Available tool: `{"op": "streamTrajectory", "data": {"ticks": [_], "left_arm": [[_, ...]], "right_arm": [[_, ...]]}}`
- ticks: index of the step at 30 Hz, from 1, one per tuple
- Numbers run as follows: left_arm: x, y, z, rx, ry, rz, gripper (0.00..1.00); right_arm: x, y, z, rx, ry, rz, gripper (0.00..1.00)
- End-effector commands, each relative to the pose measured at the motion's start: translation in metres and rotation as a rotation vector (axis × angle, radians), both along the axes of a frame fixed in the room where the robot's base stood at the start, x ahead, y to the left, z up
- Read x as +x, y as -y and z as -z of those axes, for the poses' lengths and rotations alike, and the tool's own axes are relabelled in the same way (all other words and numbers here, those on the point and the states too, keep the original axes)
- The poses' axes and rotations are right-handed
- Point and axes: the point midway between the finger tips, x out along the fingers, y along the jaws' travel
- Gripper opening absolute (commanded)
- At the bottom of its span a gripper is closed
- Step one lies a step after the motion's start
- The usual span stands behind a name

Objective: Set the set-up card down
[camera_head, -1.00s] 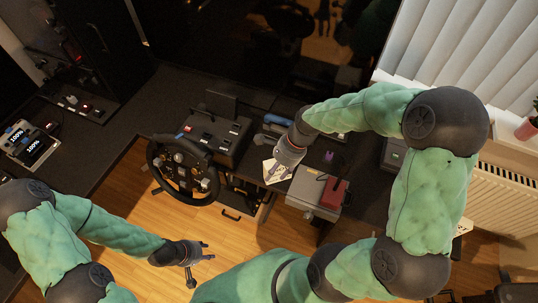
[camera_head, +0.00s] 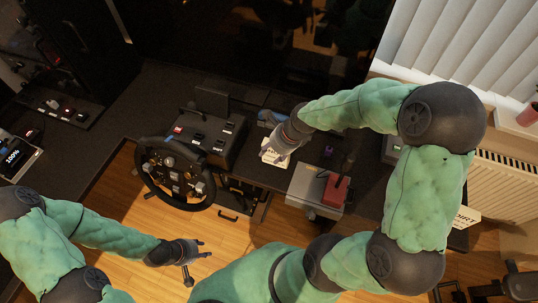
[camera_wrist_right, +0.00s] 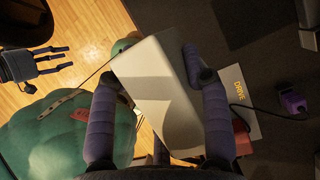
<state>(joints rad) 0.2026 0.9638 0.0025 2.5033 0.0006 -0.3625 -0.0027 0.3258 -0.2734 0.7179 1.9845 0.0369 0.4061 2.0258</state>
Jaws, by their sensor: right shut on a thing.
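The set-up card (camera_head: 272,154) is a white sheet with dark print, partly hidden by my right gripper. My right gripper (camera_head: 280,152) is shut on it, over the dark desk to the right of the racing wheel (camera_head: 176,173). In the right wrist view the card (camera_wrist_right: 155,85) is a pale, blank-looking sheet between the two fingers of my right gripper (camera_wrist_right: 158,82). I cannot tell whether the card touches the desk. My left gripper (camera_head: 199,262) is open and empty over the wooden floor, in front of the wheel.
A grey box with a red block (camera_head: 335,190) stands right of the card; the right wrist view shows a plate marked DRIVE (camera_wrist_right: 240,92) and a small purple object (camera_wrist_right: 293,103). A button box (camera_head: 215,135) stands behind the wheel. A printed white card (camera_head: 466,217) lies far right.

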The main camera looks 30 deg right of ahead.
Motion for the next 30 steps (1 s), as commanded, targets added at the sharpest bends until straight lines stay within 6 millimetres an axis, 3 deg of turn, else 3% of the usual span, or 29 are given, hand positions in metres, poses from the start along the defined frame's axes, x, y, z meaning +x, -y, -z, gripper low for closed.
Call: {"op": "streamTrajectory", "data": {"ticks": [3,10,17,25,30], "left_arm": [[0.000,0.000,0.014,0.000,0.000,0.000,0.40],[0.000,0.000,0.028,0.000,0.000,0.000,0.40],[0.000,0.000,0.031,0.000,0.000,0.000,0.40],[0.000,0.000,0.054,0.000,0.000,0.000,0.40],[0.000,0.000,0.053,0.000,0.000,0.000,0.40]], "right_arm": [[0.019,0.006,0.023,0.002,-0.003,0.000,0.12],[0.042,0.014,0.050,0.000,0.000,0.000,0.12],[0.050,0.017,0.058,0.000,0.000,0.000,0.12],[0.054,0.018,0.092,0.000,-0.001,-0.001,0.12],[0.055,0.018,0.093,0.000,0.002,-0.001,0.12]]}}
